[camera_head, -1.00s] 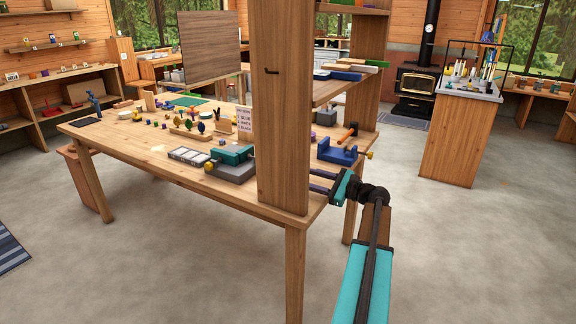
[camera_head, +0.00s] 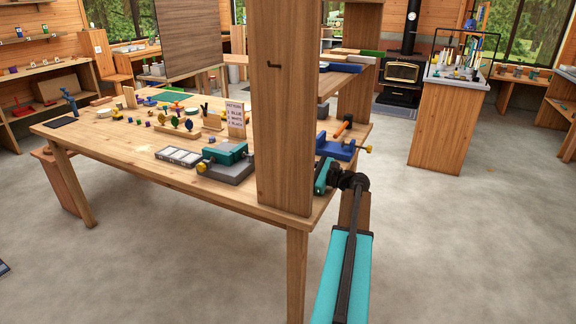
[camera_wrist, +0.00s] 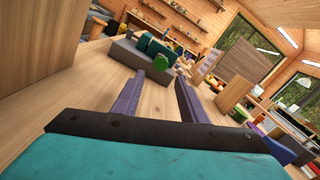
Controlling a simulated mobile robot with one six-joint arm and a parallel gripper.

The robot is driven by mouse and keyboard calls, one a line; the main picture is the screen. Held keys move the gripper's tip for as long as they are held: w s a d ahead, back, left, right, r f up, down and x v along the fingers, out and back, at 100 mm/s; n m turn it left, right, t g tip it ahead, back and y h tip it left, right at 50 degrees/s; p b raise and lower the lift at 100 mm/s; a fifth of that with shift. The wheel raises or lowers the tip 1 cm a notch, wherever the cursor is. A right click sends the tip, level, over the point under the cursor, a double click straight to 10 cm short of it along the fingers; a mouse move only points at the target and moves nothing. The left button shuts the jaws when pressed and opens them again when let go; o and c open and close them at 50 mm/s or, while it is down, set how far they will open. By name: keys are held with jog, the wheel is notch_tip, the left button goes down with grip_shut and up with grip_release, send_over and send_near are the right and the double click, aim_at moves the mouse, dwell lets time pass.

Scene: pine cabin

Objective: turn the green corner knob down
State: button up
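In the wrist view, a green knob (camera_wrist: 182,65) sits at the near right corner of a grey block with a teal top (camera_wrist: 125,52). My gripper (camera_wrist: 160,78) is open and empty, its two dark purple fingers pointing at that block. The right fingertip is close below the knob in the picture; I cannot tell if they touch. In the head view the grey and teal block (camera_head: 226,166) sits on the workbench (camera_head: 140,185), left of a wooden post. The green knob is hidden there, and my fingers are hidden behind the post.
The tall wooden post (camera_head: 280,110) stands at the bench's front right, close to my wrist. The floor to the right is clear.

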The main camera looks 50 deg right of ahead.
jog(key=shift+w, duration=0.2)
dwell(0.3)
jog(key=shift+w, duration=0.15)
jog(key=shift+b+x, duration=1.2)
jog(key=shift+x, duration=2.9)
jog(key=shift+w, duration=0.2)
jog(key=shift+c, duration=0.4)
jog(key=c, duration=0.7)
jog(key=o, duration=0.8)
jog(key=shift+c, duration=0.2)
